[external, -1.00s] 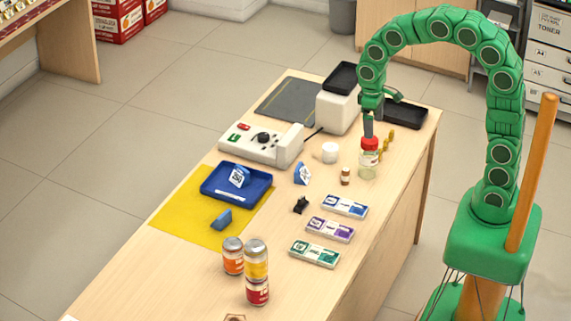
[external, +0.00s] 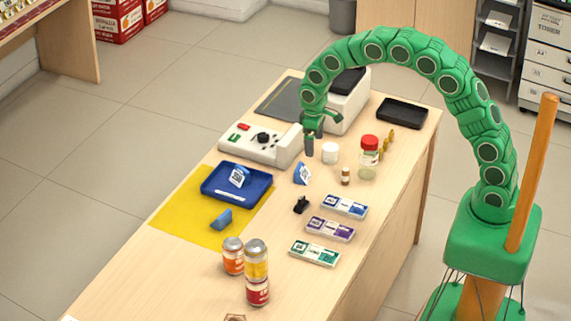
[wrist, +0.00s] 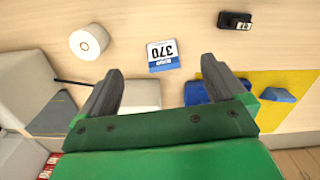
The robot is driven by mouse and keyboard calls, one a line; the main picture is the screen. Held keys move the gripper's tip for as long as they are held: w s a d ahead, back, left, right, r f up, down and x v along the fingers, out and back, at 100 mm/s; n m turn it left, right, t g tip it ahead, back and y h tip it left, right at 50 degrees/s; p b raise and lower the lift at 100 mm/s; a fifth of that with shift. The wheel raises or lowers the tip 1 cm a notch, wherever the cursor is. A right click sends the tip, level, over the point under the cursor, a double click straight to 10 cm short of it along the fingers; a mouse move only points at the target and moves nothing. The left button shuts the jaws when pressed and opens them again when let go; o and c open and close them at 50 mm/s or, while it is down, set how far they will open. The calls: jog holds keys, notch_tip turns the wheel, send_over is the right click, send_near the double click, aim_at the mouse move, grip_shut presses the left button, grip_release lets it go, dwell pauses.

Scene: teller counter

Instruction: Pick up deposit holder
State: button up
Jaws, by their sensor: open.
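My gripper (external: 310,150) is open and empty above the counter, behind a small blue holder (external: 302,173) with a white numbered card. In the wrist view this holder (wrist: 163,55) reads 370 and shows just beyond the gap between my two fingertips (wrist: 161,78), apart from both. Its small lettering on the blue band is hard to read. A second blue holder with a white card (external: 239,176) stands in a blue tray (external: 213,197). I cannot tell for certain which one is the deposit holder.
A white roll (external: 330,153), a small brown bottle (external: 345,176) and a red-lidded jar (external: 369,158) stand right of the holder. A white machine (external: 262,143) is to the left. Several cans (external: 256,272) stand nearer the front.

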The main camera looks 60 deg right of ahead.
send_over(299, 167)
notch_tip(299, 167, down, 6)
jog(key=shift+w+f, duration=0.15)
jog(key=shift+f, duration=4)
jog(key=c, duration=1.1)
jog(key=shift+o, duration=0.2)
jog(key=shift+r, duration=0.1)
